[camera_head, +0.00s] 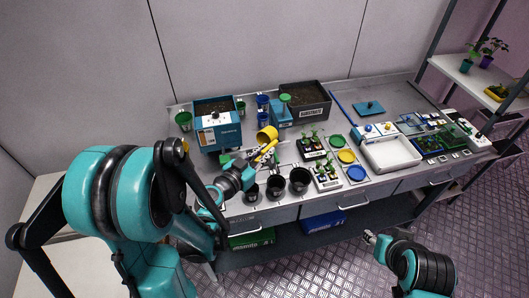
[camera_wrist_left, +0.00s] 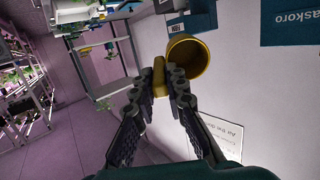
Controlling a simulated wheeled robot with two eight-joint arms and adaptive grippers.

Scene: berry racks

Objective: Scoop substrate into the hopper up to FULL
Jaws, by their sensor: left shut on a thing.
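My left gripper (camera_head: 258,158) is shut on the handle of a yellow scoop (camera_head: 267,133) and holds it above the bench, between the hopper and the substrate bin. In the left wrist view the handle is between the fingertips (camera_wrist_left: 168,82). The scoop's round cup (camera_wrist_left: 188,58) shows a yellow inner wall and no substrate that I can make out. The blue hopper (camera_head: 219,134) stands at the back left with dark material in its top; its FULL mark is too small to read. The dark grey substrate bin (camera_head: 313,115) is at the back. My right gripper (camera_head: 371,237) is low, in front of the bench.
Green and blue cups and a small blue device (camera_head: 281,116) stand between hopper and bin.

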